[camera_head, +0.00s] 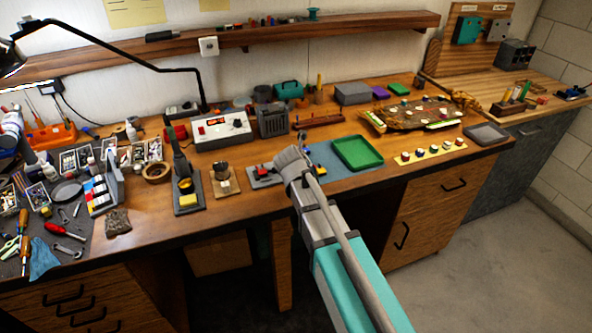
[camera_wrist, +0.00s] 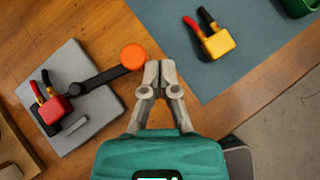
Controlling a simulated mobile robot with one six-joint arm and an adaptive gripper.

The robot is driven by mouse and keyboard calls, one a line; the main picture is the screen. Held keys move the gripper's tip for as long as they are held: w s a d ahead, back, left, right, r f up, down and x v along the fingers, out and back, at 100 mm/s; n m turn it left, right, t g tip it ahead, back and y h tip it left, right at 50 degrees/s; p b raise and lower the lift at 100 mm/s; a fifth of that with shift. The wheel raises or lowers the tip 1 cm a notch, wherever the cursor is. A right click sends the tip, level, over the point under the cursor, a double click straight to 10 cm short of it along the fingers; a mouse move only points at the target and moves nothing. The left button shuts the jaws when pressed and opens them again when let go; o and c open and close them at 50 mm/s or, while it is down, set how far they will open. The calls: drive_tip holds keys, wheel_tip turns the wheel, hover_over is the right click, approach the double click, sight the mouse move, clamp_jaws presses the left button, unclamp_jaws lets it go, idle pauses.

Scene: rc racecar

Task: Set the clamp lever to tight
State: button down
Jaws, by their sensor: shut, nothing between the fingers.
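In the wrist view the clamp lever (camera_wrist: 103,78) is a dark bar with a round orange knob (camera_wrist: 133,57). It extends up and right from a grey base plate (camera_wrist: 85,134), past the plate's edge. A red block (camera_wrist: 50,110) with one red and one black lead sits on the plate at the lever's inner end. My gripper (camera_wrist: 160,66) is shut and empty. Its fingertips are just right of the orange knob; I cannot tell whether they touch it. In the head view my gripper (camera_head: 300,146) and arm hide part of the clamp area.
A yellow block (camera_wrist: 218,43) with red and black leads lies on a blue-grey mat (camera_wrist: 262,62) right of my fingertips. A green tray (camera_head: 357,153) is on the mat. A small stand (camera_head: 223,181) is left of the clamp. The table's front edge is close.

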idle(0.5)
drive_tip(key=shift+d, duration=0.1)
drive_tip(key=shift+s+d, duration=0.25)
drive_tip(key=shift+s, duration=0.2)
drive_tip(key=s+d, duration=0.1)
drive_tip(key=s, duration=0.1)
drive_tip(key=shift+s+d, duration=0.35)
drive_tip(key=shift+s, duration=0.05)
drive_tip(key=shift+s+d+r+p, duration=0.1)
drive_tip(key=shift+s+r+p, duration=0.2)
drive_tip(key=shift+r+p, duration=0.3)
drive_tip(key=s+d+r+p, duration=0.3)
drive_tip(key=s+r+p, duration=0.2)
drive_tip(key=r+p, duration=0.1)
drive_tip(key=shift+d+f, duration=0.1)
drive_tip(key=shift+d, duration=0.05)
